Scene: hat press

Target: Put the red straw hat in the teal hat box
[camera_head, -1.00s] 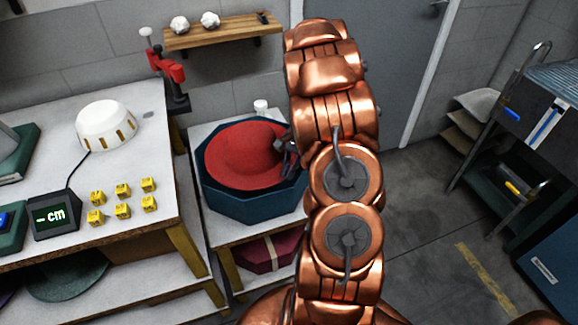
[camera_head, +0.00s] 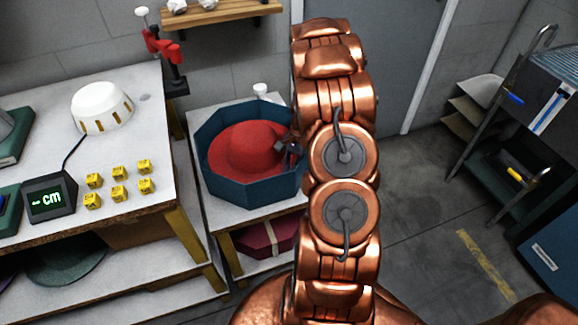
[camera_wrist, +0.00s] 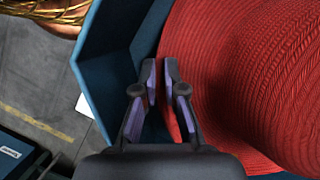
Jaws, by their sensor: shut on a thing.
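The red straw hat (camera_head: 246,148) sits low inside the open teal hat box (camera_head: 222,187), crown up, with its brim below the box's rim in the head view. The box is octagonal and stands on a white-topped stand. My gripper (camera_head: 287,150) reaches inside the right wall of the box and is shut on the hat's brim. In the wrist view my gripper (camera_wrist: 164,72) has its fingers close together at the brim's edge, the hat (camera_wrist: 262,80) fills the right side, and the box wall (camera_wrist: 112,75) is to the left. Whether the hat touches the box floor is hidden.
A workbench (camera_head: 125,210) with yellow blocks, a white dome and a "cm" display stands left of the box. A dark red box (camera_head: 265,240) lies on the lower shelf. A small white item (camera_head: 260,90) stands behind the box.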

